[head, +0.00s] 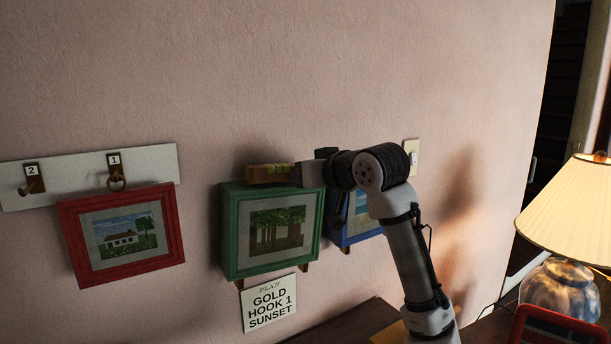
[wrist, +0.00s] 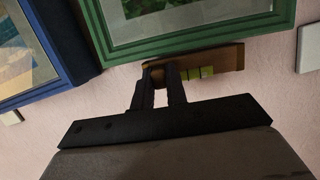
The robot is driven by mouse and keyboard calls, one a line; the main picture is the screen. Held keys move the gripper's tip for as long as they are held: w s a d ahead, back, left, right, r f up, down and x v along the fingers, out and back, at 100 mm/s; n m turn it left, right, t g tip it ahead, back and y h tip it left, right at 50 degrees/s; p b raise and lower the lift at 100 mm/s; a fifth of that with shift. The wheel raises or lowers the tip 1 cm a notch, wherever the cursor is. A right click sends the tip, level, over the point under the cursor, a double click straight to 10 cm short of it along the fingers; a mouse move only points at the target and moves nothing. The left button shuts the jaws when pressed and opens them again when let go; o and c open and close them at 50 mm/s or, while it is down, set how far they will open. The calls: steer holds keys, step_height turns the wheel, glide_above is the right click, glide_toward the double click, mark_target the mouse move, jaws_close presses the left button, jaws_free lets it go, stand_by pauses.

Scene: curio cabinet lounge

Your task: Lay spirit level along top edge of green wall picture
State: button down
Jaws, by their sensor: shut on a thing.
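The green wall picture (head: 232,232) hangs on the pink wall, with a framed scene of trees. The spirit level (head: 268,173) is a brown bar with yellow-green vials. It lies lengthwise along the green picture's top edge; I cannot tell if it touches the frame. My gripper (head: 299,174) is shut on the level's right end. In the wrist view, my gripper (wrist: 163,78) holds the level (wrist: 228,60) close beside the green frame (wrist: 205,35), which appears inverted there. The fingers hide part of the level.
A red picture (head: 80,240) hangs left, below a rail with hooks 1 and 2 (head: 150,160). A blue picture (head: 352,240) is partly behind my arm. A plan card (head: 268,303) is below the green picture. A lamp (head: 562,285) stands right.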

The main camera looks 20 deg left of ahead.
steer(key=shift+f, duration=0.3)
steer(key=c, duration=1.3)
jaws_free()
steer(key=shift+d, duration=0.1)
